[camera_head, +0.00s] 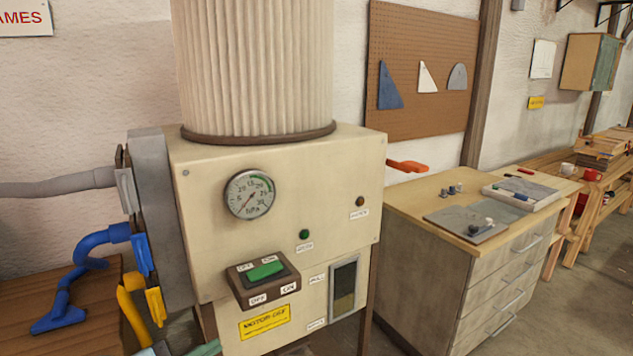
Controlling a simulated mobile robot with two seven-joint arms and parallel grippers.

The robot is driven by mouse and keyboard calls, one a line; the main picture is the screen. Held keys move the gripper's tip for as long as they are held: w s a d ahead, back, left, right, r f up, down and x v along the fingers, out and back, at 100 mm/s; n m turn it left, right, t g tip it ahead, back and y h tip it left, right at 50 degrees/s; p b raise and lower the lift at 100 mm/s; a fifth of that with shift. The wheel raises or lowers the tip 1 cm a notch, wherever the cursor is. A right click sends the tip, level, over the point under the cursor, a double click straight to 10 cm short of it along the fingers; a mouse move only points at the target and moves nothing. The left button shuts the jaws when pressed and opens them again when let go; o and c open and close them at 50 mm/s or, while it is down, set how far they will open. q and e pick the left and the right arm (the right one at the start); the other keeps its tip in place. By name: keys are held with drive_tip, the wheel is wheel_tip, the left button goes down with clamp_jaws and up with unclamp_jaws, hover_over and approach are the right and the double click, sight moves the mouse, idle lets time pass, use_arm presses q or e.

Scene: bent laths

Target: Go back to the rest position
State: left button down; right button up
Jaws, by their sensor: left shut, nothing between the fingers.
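My right gripper is not in view. The cream machine cabinet (330,200) with its pleated filter drum (255,65) fills the middle of the view. Its front carries a round gauge (249,194) and a green rocker switch (265,271).
A blue hose nozzle (58,318) lies on a wooden top (105,275) at the left, near a yellow hose (130,310). A drawer cabinet (500,290) with small parts on top stands right of the machine. Floor (590,310) shows clear at the lower right.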

use_arm(q)
drive_tip(key=s+a+f+n+g+y, duration=0.1)
drive_tip(key=s+f+n+g+y, duration=0.1)
drive_tip(key=s+f+n+y, duration=0.2)
drive_tip(key=s+f+n+g+y, duration=0.1)
drive_tip(key=s+f+n+y, duration=0.3)
drive_tip(key=s+f+n, duration=0.7)
drive_tip(key=s+f, duration=0.4)
drive_tip(key=f, duration=0.4)
drive_tip(key=s+f, duration=0.5)
drive_tip(key=f, duration=0.3)
drive_tip(key=shift+a+g+y, duration=0.3)
drive_tip(key=shift+a+g, duration=0.05)
drive_tip(key=shift+g, duration=0.05)
drive_tip(key=shift+s, duration=0.1)
